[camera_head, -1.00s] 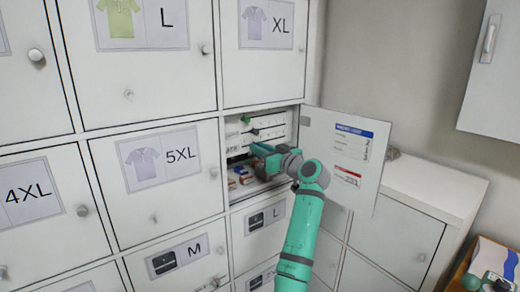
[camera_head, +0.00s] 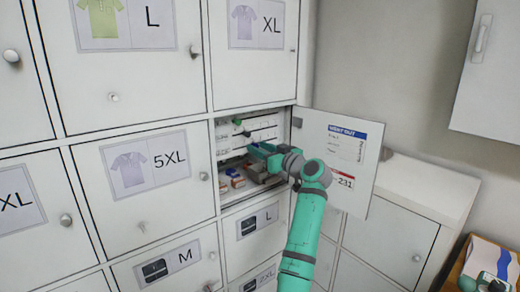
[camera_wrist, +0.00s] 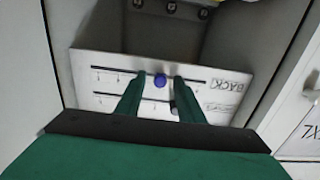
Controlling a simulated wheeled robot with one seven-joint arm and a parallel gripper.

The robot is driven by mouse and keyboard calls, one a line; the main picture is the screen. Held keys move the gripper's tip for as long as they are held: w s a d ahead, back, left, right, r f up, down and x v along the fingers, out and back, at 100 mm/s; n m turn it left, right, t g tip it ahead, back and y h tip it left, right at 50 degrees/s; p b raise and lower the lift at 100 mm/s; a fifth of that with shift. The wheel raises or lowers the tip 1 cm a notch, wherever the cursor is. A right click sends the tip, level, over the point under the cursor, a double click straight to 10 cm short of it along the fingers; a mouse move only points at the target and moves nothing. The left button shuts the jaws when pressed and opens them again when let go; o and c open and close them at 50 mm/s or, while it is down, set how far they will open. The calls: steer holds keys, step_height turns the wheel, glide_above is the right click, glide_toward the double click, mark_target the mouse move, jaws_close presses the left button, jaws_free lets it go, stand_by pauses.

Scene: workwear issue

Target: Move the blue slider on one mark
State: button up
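The blue slider (camera_wrist: 160,80) is a round knob on the upper slot of a white panel (camera_wrist: 232,78) in the wrist view. The slot has tick marks, and the word BACK is printed at its right end. A dark knob (camera_wrist: 173,107) is on the lower slot, partly behind my right finger. My gripper (camera_wrist: 158,80) is open, its fingertips on either side of the blue knob with gaps showing; whether they reach its depth I cannot tell. In the head view my gripper (camera_head: 258,150) is inside the open locker, and I cannot make out the blue knob.
The locker door (camera_head: 338,150) stands open to the right, close to my arm. Small boxes (camera_head: 232,176) lie on the locker floor. Closed lockers surround the opening.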

steer(key=shift+s, duration=0.1)
steer(key=v, duration=1)
steer(key=shift+s+d, duration=0.15)
steer(key=shift+d, duration=0.05)
